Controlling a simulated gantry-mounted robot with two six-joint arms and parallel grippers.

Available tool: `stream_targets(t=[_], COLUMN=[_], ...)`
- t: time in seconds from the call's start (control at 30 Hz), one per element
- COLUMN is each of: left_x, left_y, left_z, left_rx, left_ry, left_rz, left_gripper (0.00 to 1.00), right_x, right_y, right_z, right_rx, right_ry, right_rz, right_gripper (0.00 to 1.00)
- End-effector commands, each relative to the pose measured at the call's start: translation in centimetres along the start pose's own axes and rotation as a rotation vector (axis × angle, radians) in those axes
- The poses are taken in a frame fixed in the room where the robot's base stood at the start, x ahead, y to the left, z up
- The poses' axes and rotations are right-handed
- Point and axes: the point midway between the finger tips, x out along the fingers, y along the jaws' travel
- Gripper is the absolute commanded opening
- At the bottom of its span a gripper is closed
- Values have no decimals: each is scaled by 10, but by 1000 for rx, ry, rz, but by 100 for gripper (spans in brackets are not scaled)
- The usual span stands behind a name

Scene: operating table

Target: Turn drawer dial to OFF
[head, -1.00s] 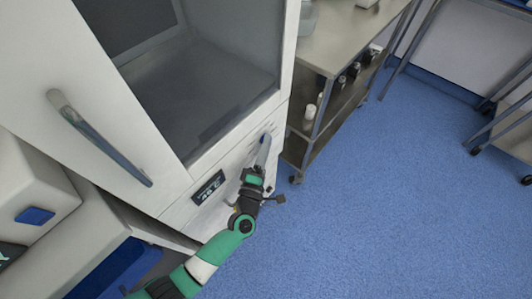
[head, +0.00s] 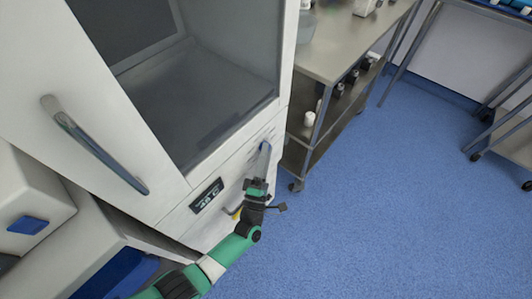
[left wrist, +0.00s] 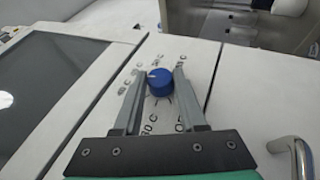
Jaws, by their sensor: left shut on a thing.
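The blue dial (left wrist: 163,83) sits on the white drawer front, ringed by printed temperature marks. A small pale mark on it appears to point to the upper left in the left wrist view. Lettering starting with "O" (left wrist: 181,127) is partly hidden by the right finger; I cannot read it fully. My left gripper (left wrist: 159,72) is shut on the dial, one finger on each side. In the head view the left gripper (head: 263,158) reaches up to the drawer front and mostly covers the dial. My right gripper is not in view.
A dark display (head: 206,195) with white digits is left of the gripper. A metal drawer handle (left wrist: 291,150) shows in the left wrist view. A steel trolley (head: 345,50) stands to the right, with clear blue floor (head: 400,200) beyond.

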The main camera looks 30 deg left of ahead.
Motion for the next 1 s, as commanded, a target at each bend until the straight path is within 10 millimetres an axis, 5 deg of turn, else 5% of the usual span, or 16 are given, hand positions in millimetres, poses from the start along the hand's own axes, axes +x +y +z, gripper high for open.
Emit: stream_targets(t=[0.2, 0.57, 1.0], left_x=[0, -7, -100], left_y=[0, 0, 0], left_z=[-1, 0, 1], left_rx=[1, 0, 0], left_ry=[2, 0, -2], left_rz=[0, -2, -3], left_gripper=[70, 70, 70], right_x=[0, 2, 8], right_y=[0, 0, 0], right_z=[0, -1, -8], right_rx=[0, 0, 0], right_ry=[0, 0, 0], right_rz=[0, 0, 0], right_gripper=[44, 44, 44])
